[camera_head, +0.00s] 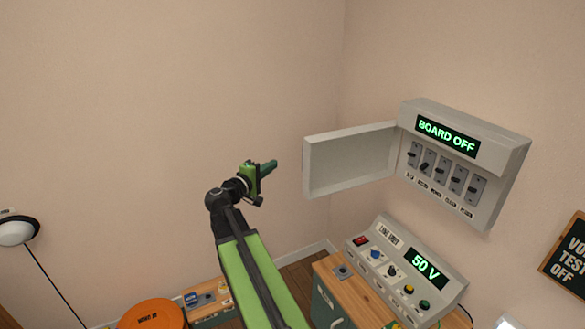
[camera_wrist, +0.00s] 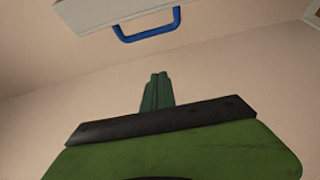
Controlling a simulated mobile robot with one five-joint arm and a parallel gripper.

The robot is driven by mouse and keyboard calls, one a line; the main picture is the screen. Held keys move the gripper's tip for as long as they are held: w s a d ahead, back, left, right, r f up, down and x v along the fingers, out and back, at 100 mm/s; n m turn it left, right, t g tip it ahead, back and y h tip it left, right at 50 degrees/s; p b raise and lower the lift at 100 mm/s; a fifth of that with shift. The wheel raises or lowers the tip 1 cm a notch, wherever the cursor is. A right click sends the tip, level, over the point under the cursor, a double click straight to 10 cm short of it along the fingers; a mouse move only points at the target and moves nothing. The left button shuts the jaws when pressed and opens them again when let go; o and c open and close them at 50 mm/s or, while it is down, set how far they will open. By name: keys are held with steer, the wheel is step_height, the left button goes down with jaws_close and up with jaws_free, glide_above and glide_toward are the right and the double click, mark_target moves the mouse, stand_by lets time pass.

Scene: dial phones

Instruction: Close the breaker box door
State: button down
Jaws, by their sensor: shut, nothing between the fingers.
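The breaker box (camera_head: 452,175) is mounted on the wall at the right in the head view, with a "BOARD OFF" display and several switches. Its door (camera_head: 349,160) stands wide open, swung out to the left. In the wrist view the edge of what looks like the door (camera_wrist: 130,12) shows at the top, with a blue handle (camera_wrist: 146,30) on it. My gripper (camera_head: 272,164) is just left of the door's free edge, apart from it. Its green fingers are shut with nothing between them, and they also show in the wrist view (camera_wrist: 161,78), pointing up below the handle.
A grey console (camera_head: 405,275) reading "50 V" sits on a wooden-topped cabinet (camera_head: 340,290) below the box. A dark sign (camera_head: 567,255) hangs at the right. An orange round stool (camera_head: 152,314) and a lamp (camera_head: 15,231) are at the left. The wall behind my arm is bare.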

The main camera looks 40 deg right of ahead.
steer(key=s+d, duration=0.2)
steer(key=d, duration=0.7)
steer(key=shift+s+d+r, duration=0.15)
steer(key=shift+d+r, duration=0.1)
steer(key=shift+r, duration=0.05)
